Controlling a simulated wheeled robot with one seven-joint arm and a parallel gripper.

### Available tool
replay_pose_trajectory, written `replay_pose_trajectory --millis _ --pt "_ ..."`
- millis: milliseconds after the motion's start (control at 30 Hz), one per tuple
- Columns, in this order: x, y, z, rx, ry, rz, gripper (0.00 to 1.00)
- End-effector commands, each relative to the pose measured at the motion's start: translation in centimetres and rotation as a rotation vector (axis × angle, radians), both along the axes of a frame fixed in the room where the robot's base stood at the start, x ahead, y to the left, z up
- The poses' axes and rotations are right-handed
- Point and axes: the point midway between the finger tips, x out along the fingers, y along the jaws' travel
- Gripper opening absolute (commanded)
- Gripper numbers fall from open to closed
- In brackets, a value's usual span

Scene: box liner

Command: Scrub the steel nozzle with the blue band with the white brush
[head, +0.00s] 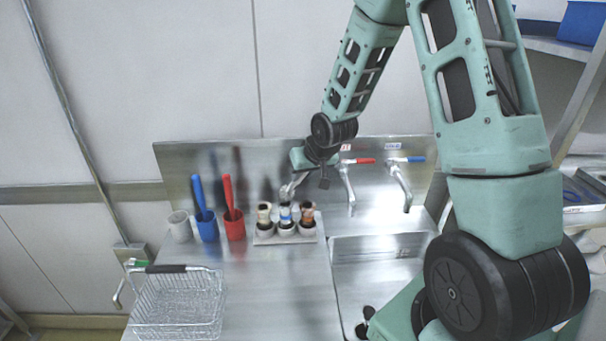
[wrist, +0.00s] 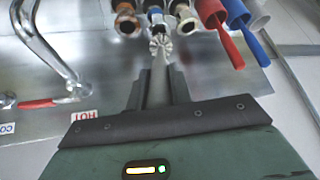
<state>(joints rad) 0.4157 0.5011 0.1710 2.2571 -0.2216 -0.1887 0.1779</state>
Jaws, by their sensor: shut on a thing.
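The steel nozzle with the blue band (head: 285,212) stands in the middle of a row of three in a pale holder (head: 264,239). It also shows at the top of the wrist view (wrist: 155,15). My gripper (head: 297,178) is shut on the white brush (wrist: 161,50), whose handle runs between the fingers (wrist: 155,88). The brush's round bristle head points at the middle nozzle and is very close to it. I cannot tell whether they touch. The nozzle's lower part sits hidden in its holder cup.
Two other nozzles (head: 264,214) (head: 307,212) flank it closely. To the left stand a red cup (head: 235,228) and a blue cup (head: 208,230) with same-coloured brushes, and a white cup (head: 180,228). Taps (head: 400,185), a sink (head: 375,255) and a wire basket (head: 178,305) surround clear steel counter.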

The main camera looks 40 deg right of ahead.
Motion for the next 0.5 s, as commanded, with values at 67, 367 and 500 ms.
replay_pose_trajectory --millis 67,367,500 --pt "-0.1 0.0 -0.1 0.001 0.005 0.000 0.00" --pt "-0.1 0.0 2.1 0.001 0.003 0.000 0.00" --pt "-0.1 0.0 3.5 0.000 0.002 0.000 0.00"
